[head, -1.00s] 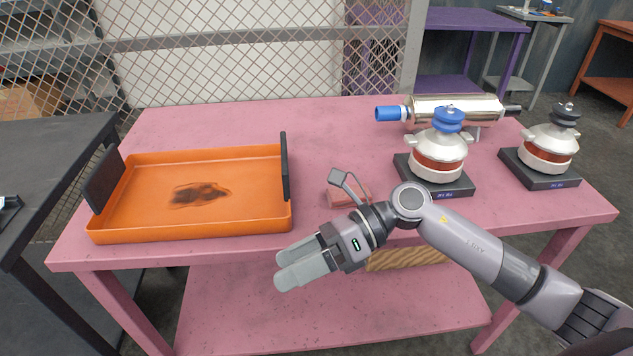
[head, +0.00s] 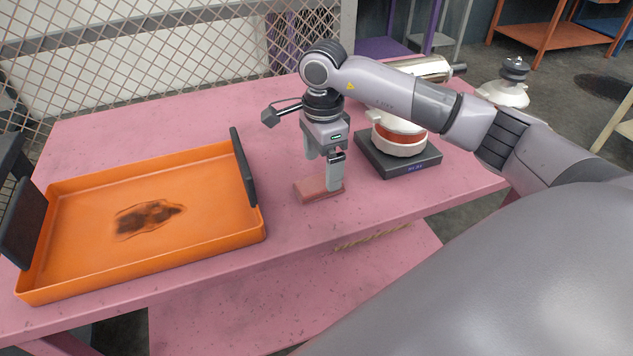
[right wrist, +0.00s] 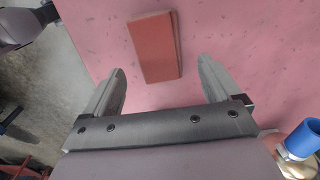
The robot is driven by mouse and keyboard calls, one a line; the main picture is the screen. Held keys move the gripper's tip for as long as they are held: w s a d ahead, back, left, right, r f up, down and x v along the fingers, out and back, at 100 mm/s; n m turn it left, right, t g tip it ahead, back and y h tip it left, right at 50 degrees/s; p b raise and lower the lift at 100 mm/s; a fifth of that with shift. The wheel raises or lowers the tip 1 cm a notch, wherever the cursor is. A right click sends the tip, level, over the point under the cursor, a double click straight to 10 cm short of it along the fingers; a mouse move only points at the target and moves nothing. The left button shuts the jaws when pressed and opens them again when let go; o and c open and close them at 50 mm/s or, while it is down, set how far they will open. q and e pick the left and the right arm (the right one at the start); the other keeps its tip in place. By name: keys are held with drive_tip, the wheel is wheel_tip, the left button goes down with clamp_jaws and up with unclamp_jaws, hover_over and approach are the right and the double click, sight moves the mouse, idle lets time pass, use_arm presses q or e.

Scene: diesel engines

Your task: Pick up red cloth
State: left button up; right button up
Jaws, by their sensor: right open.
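The red cloth (head: 311,190) is a small flat folded rectangle on the pink table, right of the orange tray. It also shows in the right wrist view (right wrist: 154,48), lying beyond the fingertips and between their lines. My right gripper (head: 323,170) points down over the cloth, its fingers apart with nothing between them. In the head view one finger hides part of the cloth. In the right wrist view the open fingers (right wrist: 160,82) are apart from the cloth.
The orange tray (head: 70,275) with a dark stain stands at left on the pink table (head: 290,250). A white-and-red part on a black base (head: 400,175) stands close right of the gripper. A silver cylinder (head: 425,66) lies behind it. Another similar part (head: 506,92) stands farther right.

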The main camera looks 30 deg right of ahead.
sight(322, 180)
wheel_tip(322, 180, down, 4)
drive_tip(key=shift+f, duration=0.1)
drive_tip(key=c, duration=1.1)
drive_tip(key=shift+c, duration=0.2)
drive_tip(key=shift+r, duration=0.25)
wheel_tip(322, 180, up, 20)
drive_tip(key=p, duration=0.1)
drive_tip(key=shift+f, duration=0.15)
drive_tip(key=shift+o, duration=1)
drive_tip(key=shift+c, duration=0.5)
